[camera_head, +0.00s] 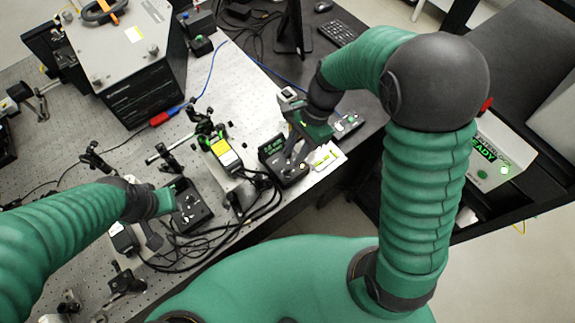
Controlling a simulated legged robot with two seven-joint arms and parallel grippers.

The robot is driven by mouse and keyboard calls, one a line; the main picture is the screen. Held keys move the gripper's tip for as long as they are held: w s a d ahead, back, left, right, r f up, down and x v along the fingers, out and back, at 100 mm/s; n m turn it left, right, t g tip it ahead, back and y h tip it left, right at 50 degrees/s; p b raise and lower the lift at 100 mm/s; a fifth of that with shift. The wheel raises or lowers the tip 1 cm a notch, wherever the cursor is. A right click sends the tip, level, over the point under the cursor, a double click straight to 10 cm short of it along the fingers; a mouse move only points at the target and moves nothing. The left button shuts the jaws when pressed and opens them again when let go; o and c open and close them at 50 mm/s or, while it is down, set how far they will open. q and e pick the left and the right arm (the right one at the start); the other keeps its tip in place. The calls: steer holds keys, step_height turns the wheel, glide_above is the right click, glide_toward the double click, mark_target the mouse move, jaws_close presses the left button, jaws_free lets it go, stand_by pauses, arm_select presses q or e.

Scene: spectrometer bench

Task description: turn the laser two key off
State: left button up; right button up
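A black controller box with a lit green display (273,147) sits near the bench's front edge. My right gripper (293,163) reaches down over its front panel, with its fingertips at or just above the panel. The fingers hide part of the panel, and I cannot make out a key or which laser the box belongs to. A second black box with knobs (188,207) stands further left. My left gripper (152,232) is beside that box on its left, low over the bench. The opening of both grippers is too small and covered to judge.
A laser head with a yellow label (224,153) stands left of the display box, with black cables looping in front. A white sheet (325,158) and a small button panel (347,124) lie to the right. A large dark instrument (130,60) fills the back left.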

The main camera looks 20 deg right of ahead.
mark_target(289, 170)
steer(key=x, duration=0.5)
steer(key=shift+w+d+f, duration=0.1)
steer(key=shift+d+f, duration=0.1)
steer(key=shift+f, duration=0.15)
steer(key=shift+d+f, duration=0.2)
steer(key=shift+f, duration=0.3)
steer(key=shift+a+r, duration=0.1)
steer(key=shift+a, duration=0.1)
steer(key=shift+c, duration=0.6)
steer(key=shift+a, duration=0.25)
jaws_close()
steer(key=shift+d, duration=0.15)
